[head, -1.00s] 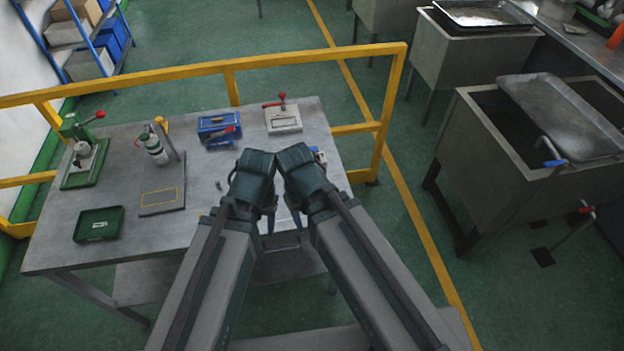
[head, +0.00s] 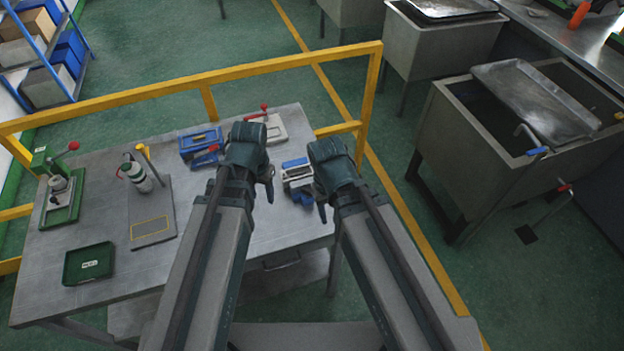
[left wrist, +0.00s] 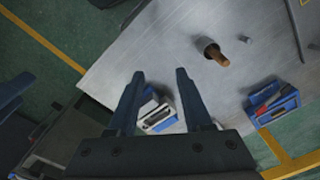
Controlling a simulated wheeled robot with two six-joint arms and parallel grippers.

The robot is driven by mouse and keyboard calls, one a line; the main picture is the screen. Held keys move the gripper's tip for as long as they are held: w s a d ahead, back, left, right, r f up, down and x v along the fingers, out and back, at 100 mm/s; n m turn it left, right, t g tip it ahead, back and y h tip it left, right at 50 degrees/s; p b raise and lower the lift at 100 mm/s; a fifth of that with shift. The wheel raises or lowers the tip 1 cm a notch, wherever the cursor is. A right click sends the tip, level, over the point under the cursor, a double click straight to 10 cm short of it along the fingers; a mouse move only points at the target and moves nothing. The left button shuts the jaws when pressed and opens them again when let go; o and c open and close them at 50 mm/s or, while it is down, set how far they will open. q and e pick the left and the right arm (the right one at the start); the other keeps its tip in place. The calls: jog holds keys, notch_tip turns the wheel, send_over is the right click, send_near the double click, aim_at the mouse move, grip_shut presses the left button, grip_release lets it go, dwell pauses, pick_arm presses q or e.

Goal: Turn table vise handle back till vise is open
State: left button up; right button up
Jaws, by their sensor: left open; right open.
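A small grey device with blue parts (head: 298,178), which looks like the table vise, sits near the table's right edge between my two arms. In the left wrist view this vise (left wrist: 158,117) shows between the finger bases, partly covered by the gripper. Its handle and jaw gap are too small to make out. My left gripper (head: 266,185) is just left of the vise, over the table; in the left wrist view its fingers (left wrist: 160,73) are apart with nothing between the tips. My right gripper (head: 321,205) is just right of the vise, open and apparently empty.
A blue box with tools (head: 200,145) and a pale plate with a red-handled clamp (head: 275,128) stand at the back. A green tray (head: 88,263), a green press (head: 62,200) and a bottle stand (head: 152,215) are on the left. A yellow rail (head: 210,102) runs behind.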

pick_arm(q)
jog(key=w+r+m, duration=0.1)
jog(key=w+m, duration=0.2)
jog(key=m+p, duration=0.1)
jog(key=m, duration=1.7)
send_over(307, 189)
jog(key=shift+s+r, duration=0.15)
jog(key=shift+r, duration=0.15)
jog(key=shift+f, duration=0.1)
jog(key=shift+n, duration=0.3)
notch_tip(307, 189, down, 14)
jog(key=b, duration=1.3)
jog(key=shift+r+b, duration=0.2)
jog(key=shift+b, duration=0.15)
grip_shut()
